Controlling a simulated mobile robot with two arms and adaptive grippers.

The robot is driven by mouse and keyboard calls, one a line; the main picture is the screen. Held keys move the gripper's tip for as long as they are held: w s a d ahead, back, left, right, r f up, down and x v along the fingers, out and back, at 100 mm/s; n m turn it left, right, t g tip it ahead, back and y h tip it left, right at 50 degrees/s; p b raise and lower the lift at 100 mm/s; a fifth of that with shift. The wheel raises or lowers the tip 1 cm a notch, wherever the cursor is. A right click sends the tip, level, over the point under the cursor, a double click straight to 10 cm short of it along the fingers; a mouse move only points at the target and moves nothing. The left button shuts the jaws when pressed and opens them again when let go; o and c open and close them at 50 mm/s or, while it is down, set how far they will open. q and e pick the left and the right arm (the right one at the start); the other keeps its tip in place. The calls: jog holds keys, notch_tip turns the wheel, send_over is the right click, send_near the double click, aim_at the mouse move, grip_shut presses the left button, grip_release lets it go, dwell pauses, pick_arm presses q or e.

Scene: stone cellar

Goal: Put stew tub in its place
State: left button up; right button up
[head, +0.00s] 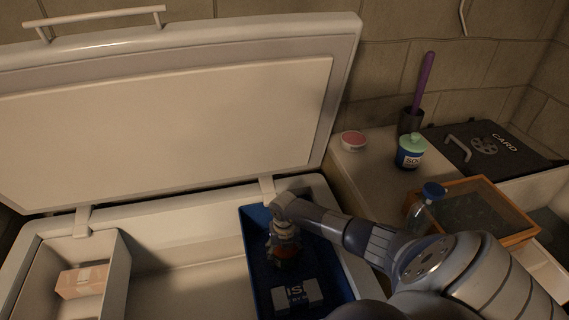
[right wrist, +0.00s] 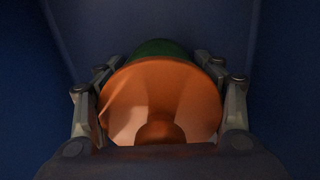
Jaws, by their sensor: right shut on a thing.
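My right gripper (head: 283,246) reaches down into a blue bin (head: 247,240) inside an open white chest freezer (head: 180,275). It is shut on the stew tub (right wrist: 160,92), an orange round thing with a green part behind it in the right wrist view. In the head view only a small, dark orange bit of the tub (head: 284,263) shows under the gripper. I cannot tell whether the tub touches the bin's floor. The bin has a pale label with the letters "IS" readable. My left gripper is out of view.
The freezer lid (head: 180,120) stands open at the back. A white compartment at left holds a pinkish box (head: 82,281). The counter at right has a blue jar (head: 410,152), a red-topped tin (head: 353,140), a blue-capped bottle (head: 432,192) and a wooden-framed tray (head: 490,183).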

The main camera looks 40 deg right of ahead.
jog(key=o, duration=1.2)
jog(key=shift+f, duration=0.1)
notch_tip(320, 180, up, 12)
jog(key=p, duration=1)
